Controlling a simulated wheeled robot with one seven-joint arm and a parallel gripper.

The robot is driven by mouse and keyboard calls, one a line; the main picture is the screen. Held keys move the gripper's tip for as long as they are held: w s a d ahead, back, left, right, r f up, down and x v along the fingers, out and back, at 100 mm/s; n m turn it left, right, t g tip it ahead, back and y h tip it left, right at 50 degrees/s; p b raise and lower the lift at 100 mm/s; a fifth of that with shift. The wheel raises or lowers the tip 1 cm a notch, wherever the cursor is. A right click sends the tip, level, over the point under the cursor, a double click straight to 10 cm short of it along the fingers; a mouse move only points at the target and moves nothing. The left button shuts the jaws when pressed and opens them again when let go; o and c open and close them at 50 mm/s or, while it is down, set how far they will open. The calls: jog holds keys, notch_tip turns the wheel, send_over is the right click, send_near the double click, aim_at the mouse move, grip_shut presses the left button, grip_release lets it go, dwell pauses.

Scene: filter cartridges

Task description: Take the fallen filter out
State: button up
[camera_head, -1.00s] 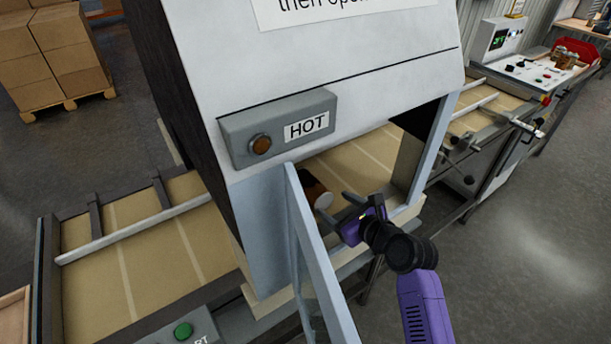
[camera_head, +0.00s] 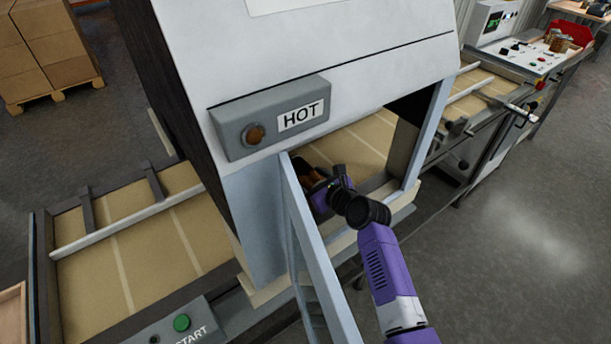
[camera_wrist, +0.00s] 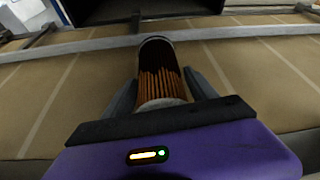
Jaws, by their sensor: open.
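The fallen filter (camera_wrist: 160,80) lies on its side on the tan conveyor belt. It has orange-brown pleats, a pale near end cap and a dark far part. In the wrist view it lies lengthwise between the two fingers of my gripper (camera_wrist: 163,90), which are open with one on each side. Whether they touch it I cannot tell. In the head view my gripper (camera_head: 318,198) reaches through the open door of the machine, and only a little of the filter (camera_head: 309,177) shows behind it.
The machine's open door (camera_head: 318,255) stands just left of my arm. The hood with the HOT sign (camera_head: 299,115) is above the opening. A rail (camera_wrist: 235,32) crosses the belt beyond the filter. A START button box (camera_head: 182,323) sits at lower left.

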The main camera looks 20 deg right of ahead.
jog(key=shift+x, duration=1.1)
jog(key=shift+c, duration=0.2)
jog(key=c, duration=1.2)
